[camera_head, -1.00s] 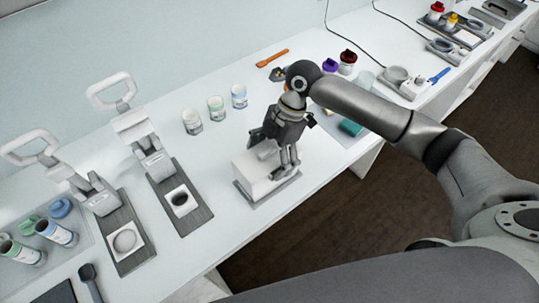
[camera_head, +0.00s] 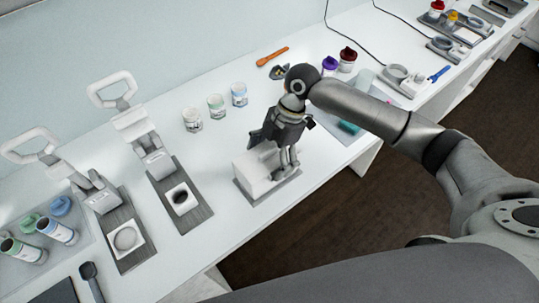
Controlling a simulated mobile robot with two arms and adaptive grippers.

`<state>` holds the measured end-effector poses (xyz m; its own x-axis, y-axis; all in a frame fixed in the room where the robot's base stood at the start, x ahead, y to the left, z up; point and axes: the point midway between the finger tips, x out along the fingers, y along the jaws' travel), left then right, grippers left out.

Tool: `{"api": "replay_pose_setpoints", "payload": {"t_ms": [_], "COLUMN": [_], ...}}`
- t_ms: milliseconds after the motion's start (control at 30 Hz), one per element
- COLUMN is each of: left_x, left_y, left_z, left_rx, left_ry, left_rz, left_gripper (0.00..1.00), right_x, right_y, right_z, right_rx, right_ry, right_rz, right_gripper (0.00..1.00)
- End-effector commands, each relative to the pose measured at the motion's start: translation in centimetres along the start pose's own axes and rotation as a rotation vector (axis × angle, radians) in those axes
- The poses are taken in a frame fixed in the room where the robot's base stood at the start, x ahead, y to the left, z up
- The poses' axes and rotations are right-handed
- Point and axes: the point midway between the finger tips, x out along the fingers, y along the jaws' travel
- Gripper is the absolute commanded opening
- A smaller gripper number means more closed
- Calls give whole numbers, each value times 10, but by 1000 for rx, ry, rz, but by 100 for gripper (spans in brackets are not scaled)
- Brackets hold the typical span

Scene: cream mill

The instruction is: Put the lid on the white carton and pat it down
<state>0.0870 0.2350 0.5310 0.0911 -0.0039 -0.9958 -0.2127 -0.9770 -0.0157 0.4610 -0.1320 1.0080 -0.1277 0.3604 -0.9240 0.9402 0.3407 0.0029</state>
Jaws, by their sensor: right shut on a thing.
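The white carton (camera_head: 253,177) stands on a grey mat (camera_head: 265,196) near the table's front edge, in the middle of the head view. My right gripper (camera_head: 285,165) points down over the carton's right part. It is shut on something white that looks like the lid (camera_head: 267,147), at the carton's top. The fingers hide much of it, and I cannot tell how squarely it sits on the carton. My left gripper is not in view.
Three white-bodied jars (camera_head: 216,107) stand behind the carton. A lever press (camera_head: 152,160) on a dark base is to the left.

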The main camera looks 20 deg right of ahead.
Motion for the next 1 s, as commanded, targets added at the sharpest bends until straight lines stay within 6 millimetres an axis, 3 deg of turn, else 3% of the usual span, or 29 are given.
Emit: {"api": "replay_pose_setpoints", "payload": {"t_ms": [300, 333, 400, 1000], "left_x": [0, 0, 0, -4], "left_y": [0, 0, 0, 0], "left_z": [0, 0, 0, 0], "left_rx": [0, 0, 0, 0], "left_ry": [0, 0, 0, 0], "left_rz": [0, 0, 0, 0], "left_gripper": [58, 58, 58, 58], "right_x": [0, 0, 0, -3], "right_y": [0, 0, 0, 0], "right_z": [0, 0, 0, -1], "right_rx": [0, 0, 0, 0], "right_ry": [0, 0, 0, 0], "right_rz": [0, 0, 0, 0], "right_gripper": [66, 93, 100, 100]}}
